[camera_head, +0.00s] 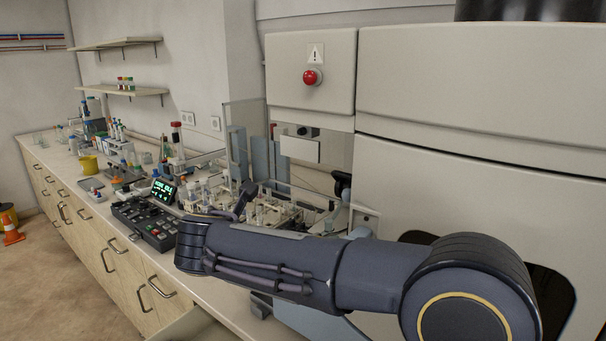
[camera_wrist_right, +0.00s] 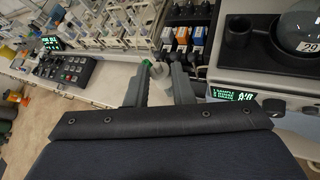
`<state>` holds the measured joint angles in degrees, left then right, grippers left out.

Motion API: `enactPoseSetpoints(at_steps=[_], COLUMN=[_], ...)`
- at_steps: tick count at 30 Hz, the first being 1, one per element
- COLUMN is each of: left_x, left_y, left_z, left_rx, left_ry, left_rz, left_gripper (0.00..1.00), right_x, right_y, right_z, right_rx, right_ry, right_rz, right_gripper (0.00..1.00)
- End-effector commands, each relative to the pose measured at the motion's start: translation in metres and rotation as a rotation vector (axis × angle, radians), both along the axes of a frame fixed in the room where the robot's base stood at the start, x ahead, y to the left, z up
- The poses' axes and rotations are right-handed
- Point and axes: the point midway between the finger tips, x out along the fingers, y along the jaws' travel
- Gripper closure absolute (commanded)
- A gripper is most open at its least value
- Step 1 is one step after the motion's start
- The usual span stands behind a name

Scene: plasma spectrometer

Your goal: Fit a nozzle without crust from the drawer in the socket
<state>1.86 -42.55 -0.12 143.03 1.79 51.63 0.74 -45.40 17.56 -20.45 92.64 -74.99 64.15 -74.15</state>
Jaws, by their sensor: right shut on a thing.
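In the right wrist view my right gripper (camera_wrist_right: 160,88) is shut on a small pale piece (camera_wrist_right: 160,76), which shows between its two grey fingers. A green spot (camera_wrist_right: 147,63) shows at its upper left. I cannot make out whether the piece bears crust. In the head view my right arm crosses the lower right, and it hides most of what is behind it. What looks like an open drawer (camera_head: 190,325) shows at the bottom of the head view, under the counter edge; its contents are not visible. I cannot pick out the socket surely. My left gripper is not in view.
A black control panel (camera_head: 145,222) with a green-lit screen (camera_head: 163,191) stands on the counter, near racks of small vials. The large pale spectrometer cabinet (camera_head: 480,100) fills the right.

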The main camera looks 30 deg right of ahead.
Motion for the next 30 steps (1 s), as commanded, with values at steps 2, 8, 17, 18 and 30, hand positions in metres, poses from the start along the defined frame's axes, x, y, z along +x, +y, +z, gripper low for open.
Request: enactPoseSetpoints(at_steps=[2, 8, 17, 18, 30], left_x=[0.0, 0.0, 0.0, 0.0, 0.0], left_y=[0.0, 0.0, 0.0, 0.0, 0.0], left_z=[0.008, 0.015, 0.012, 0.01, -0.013], left_rx=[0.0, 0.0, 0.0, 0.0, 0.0], left_ry=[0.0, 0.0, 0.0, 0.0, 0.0], left_rz=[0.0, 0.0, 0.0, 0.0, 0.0], left_gripper=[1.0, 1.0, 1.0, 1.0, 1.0], right_x=[-0.007, -0.028, -0.039, -0.039, -0.039], right_y=[-0.029, -0.081, -0.103, -0.103, -0.102], right_z=[0.039, 0.09, 0.102, 0.1, 0.078], right_rx=[0.002, -0.014, -0.025, -0.025, -0.026], right_ry=[-0.002, 0.017, 0.029, 0.029, 0.028], right_rz=[-0.043, -0.092, -0.1, -0.1, -0.099], right_gripper=[1.0, 1.0, 1.0, 1.0, 1.0])
